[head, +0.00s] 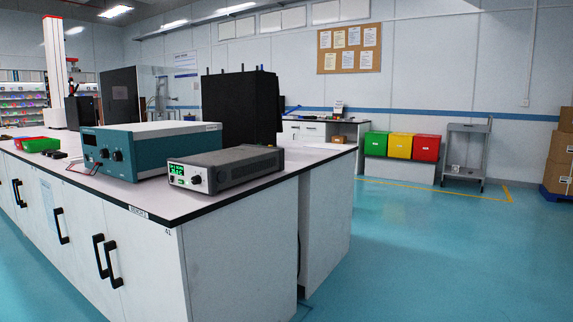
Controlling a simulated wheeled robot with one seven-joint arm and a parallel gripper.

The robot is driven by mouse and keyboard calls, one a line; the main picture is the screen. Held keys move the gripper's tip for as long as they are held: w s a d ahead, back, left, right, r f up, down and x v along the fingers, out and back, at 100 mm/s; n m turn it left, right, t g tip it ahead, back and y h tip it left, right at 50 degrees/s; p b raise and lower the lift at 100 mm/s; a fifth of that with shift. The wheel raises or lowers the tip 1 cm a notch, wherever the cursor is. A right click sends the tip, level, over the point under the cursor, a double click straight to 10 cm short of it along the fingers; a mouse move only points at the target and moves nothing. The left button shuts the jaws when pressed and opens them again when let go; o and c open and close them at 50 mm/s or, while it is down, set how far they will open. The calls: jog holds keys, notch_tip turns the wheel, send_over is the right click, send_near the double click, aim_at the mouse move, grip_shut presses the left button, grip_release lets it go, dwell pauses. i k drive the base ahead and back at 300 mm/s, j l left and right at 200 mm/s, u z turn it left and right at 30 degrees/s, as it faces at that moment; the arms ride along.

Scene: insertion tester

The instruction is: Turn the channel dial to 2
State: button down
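Two bench instruments with knobs stand on the white bench (150,200). The larger one, a teal and white box (160,150), has a dark display and dark knobs (117,155) on its front. The smaller one, a grey box (240,168), stands to its right near the bench corner, with a lit green display (177,169) and a knob (196,180). Dial markings are too small to read, and I cannot tell which knob is the channel dial. My gripper is not in view.
Red and green bins (40,144) and small dark items lie at the bench's left. A large black panel (238,107) stands behind the instruments. Black handles (115,263) stick out from the bench front. The teal floor (420,250) to the right is clear.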

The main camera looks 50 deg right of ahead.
aim_at(196, 180)
jog(key=z, duration=1.3)
jog(key=i+j+u, duration=0.1)
jog(key=i+j, duration=0.25)
jog(key=i+j+u, duration=0.15)
jog(key=i+j, duration=0.2)
jog(key=j, duration=0.2)
